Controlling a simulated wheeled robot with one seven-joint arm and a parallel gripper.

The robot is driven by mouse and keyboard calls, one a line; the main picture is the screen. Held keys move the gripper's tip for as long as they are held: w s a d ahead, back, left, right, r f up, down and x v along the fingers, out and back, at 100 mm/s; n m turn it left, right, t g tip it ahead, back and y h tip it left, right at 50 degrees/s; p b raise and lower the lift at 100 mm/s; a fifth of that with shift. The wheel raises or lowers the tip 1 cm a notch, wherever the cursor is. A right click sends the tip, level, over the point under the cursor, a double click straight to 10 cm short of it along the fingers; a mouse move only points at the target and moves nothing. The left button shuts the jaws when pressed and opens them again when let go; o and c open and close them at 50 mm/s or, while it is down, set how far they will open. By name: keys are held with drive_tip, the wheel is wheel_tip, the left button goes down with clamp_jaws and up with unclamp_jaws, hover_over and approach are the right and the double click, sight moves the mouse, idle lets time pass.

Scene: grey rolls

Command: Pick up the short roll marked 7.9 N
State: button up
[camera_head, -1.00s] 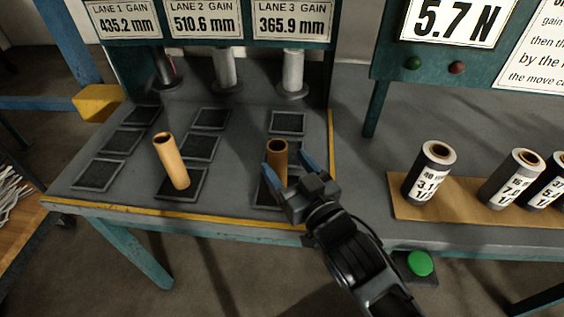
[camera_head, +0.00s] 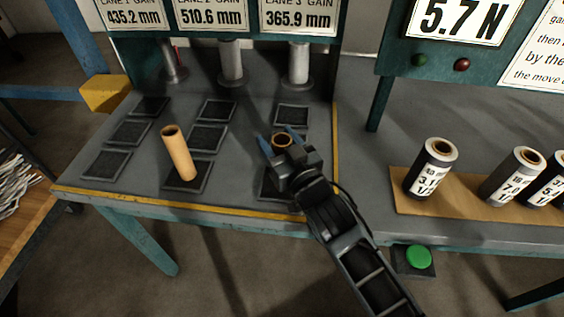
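A taller tan tube (camera_head: 179,153) leans on the front middle pad. Grey posts (camera_head: 299,65) stand at the back under the lane signs. The labelled rolls stand on a tan board (camera_head: 462,208). A green button (camera_head: 418,257) is at the front edge.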

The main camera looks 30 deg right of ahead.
clamp_jaws()
drive_tip(key=shift+r, duration=0.1)
idle(0.3)
